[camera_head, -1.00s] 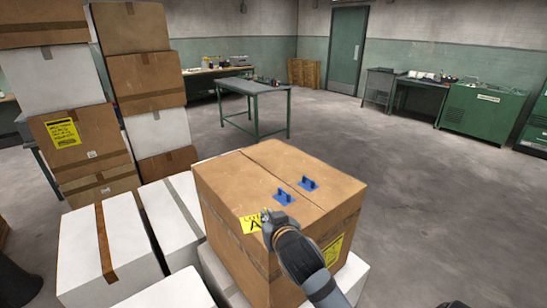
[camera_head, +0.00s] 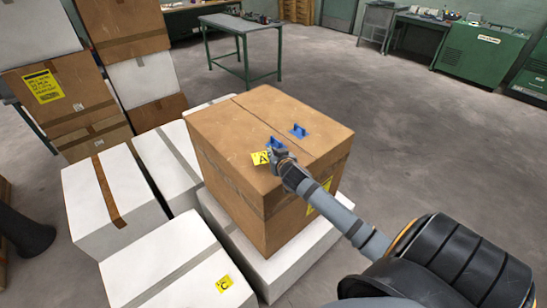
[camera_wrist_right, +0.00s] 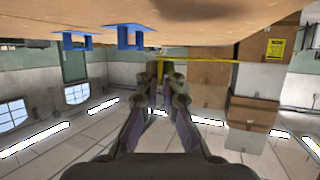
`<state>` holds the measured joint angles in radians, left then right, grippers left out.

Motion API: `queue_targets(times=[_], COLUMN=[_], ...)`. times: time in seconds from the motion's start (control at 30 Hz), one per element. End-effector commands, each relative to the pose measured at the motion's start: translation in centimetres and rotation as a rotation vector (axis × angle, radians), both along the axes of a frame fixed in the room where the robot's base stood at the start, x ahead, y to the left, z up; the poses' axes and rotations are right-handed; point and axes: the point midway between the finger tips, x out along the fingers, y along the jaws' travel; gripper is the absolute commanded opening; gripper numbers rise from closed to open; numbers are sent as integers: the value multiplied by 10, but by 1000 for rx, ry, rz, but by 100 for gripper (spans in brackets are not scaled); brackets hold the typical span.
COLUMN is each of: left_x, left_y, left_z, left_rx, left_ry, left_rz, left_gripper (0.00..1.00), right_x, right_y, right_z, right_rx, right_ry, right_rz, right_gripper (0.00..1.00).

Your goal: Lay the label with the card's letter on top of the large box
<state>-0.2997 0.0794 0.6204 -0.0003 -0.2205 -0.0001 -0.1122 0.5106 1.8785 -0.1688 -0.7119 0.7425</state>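The large box (camera_head: 225,125) is brown cardboard with two blue handles (camera_head: 299,131) on top, also visible in the right wrist view (camera_wrist_right: 130,37). My right gripper (camera_head: 275,153) is shut on a yellow label with the letter A (camera_head: 260,158), beside the nearer handle. In the right wrist view the label shows edge-on as a thin yellow strip (camera_wrist_right: 205,61) at the fingertips (camera_wrist_right: 165,70), close to the box top. I cannot tell if it touches. A yellow label C (camera_head: 224,284) lies on a white box. My left gripper is not in view.
White boxes (camera_head: 110,190) stand left of and under the large box. A tall stack of boxes at the left bears a yellow card (camera_head: 43,86) with unreadable text. A yellow sheet (camera_head: 321,190) is on the large box's side, partly behind my arm. Open floor (camera_head: 430,150) lies right.

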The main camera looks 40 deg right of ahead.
Motion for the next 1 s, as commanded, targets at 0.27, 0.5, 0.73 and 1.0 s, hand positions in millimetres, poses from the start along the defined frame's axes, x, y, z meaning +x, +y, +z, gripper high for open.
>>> queue_targets(times=[0.27, 0.5, 0.73, 1.0], left_x=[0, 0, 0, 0], left_y=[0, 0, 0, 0], left_z=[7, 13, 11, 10], left_rx=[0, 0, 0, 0], left_ry=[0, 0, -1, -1], left_rz=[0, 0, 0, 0], left_gripper=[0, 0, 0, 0], right_x=[5, 5, 5, 5], right_y=[-6, -6, -6, -6], right_z=[-17, -41, -43, -44], right_rx=[3, -1, -1, -1], right_ry=[3, 0, 0, 0], right_rz=[-2, 1, 1, 1], right_gripper=[0, 0, 0, 28])
